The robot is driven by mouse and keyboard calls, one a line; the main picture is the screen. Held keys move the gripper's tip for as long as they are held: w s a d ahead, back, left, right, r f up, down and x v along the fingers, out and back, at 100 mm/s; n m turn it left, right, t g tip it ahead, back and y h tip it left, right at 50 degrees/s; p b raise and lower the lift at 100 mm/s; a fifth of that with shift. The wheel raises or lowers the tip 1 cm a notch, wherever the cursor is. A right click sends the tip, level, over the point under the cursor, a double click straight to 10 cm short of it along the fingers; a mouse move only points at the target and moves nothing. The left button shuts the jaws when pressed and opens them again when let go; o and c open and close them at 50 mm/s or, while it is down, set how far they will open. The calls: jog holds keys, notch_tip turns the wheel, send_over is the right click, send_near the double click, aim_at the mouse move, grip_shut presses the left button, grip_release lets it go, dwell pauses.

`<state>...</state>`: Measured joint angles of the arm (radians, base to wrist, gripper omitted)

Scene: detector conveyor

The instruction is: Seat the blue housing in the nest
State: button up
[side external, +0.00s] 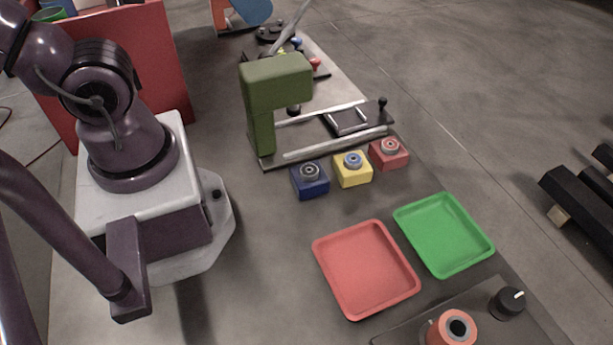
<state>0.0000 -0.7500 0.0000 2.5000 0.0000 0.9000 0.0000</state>
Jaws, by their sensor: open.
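The blue housing (310,186) is a small dark blue block with a grey ring on top. It stands upright on the grey work surface, leftmost in a row with a yellow and a red block. Behind the row is a dark fixture with two light rails and a green C-shaped frame. A black plate with a raised rectangular frame, which looks like the nest (350,121), sits between the rails. The nest looks empty, and the blue housing is apart from it. I cannot make out my gripper in this view.
The yellow block (353,171) and red block (389,155) stand close right of the blue housing. The green frame (274,85) overhangs the fixture's left end. A red tray (366,306) and green tray (443,270) lie in front, empty. Left of the red tray is clear surface.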

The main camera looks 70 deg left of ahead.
jog(key=o, duration=0.7)
jog(key=m+g+y, duration=0.5)
jog(key=m, duration=1.3)
send_near(310, 172)
jog(key=shift+m, duration=0.3)
jog(key=x, duration=0.5)
jog(key=shift+f, duration=0.2)
jog(key=shift+x, duration=2.6)
